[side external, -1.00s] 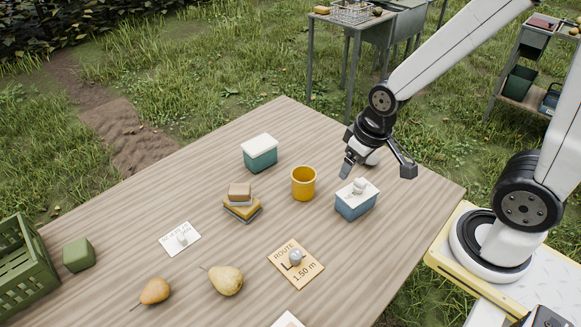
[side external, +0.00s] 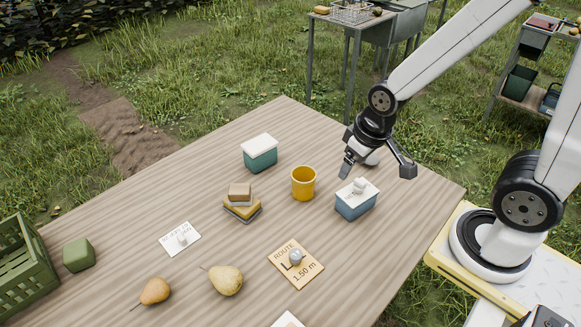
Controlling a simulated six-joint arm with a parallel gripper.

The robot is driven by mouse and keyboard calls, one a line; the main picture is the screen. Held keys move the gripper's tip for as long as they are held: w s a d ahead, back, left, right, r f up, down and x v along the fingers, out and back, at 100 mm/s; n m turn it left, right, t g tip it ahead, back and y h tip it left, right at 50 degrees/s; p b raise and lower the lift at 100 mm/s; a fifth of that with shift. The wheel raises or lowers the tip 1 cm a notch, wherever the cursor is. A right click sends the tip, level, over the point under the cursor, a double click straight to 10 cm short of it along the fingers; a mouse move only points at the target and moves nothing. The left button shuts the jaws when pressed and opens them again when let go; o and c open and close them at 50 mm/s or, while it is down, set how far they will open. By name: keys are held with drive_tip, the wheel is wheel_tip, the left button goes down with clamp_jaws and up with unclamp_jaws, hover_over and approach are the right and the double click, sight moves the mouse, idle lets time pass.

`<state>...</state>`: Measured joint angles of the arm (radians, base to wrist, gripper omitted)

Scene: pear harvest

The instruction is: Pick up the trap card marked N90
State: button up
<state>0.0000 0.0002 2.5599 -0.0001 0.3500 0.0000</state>
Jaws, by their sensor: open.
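A white card (side external: 188,234) with a small pale knob lies flat on the table at the left. Its printing is too small to read. Another pale card (side external: 288,321) is cut off by the bottom edge, with no marking readable. I cannot make out N90 on any card. My gripper (side external: 377,172) is open and empty at the right of the table, above and behind the blue box, apart from all the cards.
A blue box (side external: 356,205) with a white lid, a yellow mug (side external: 303,184), a green box (side external: 260,154) and stacked blocks (side external: 241,205) stand mid-table. Two pears (side external: 226,281), a green block (side external: 79,255) and a green crate (side external: 22,262) are toward the left and front.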

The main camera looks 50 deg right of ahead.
drive_tip(key=w+a+m, duration=0.4)
drive_tip(key=w, duration=0.5)
drive_tip(key=m+g+y, duration=0.2)
drive_tip(key=m+y, duration=0.2)
drive_tip(key=m, duration=1)
approach(179, 238)
drive_tip(key=shift+w+a+r+g+y, duration=0.15)
drive_tip(key=shift+a, duration=0.2)
drive_tip(key=shift+w+a+r+g+y, duration=0.1)
drive_tip(key=shift+w+a+g+y, duration=0.05)
drive_tip(key=shift+a, duration=0.2)
drive_tip(key=shift+f, duration=2.3)
drive_tip(key=shift+f, duration=0.1)
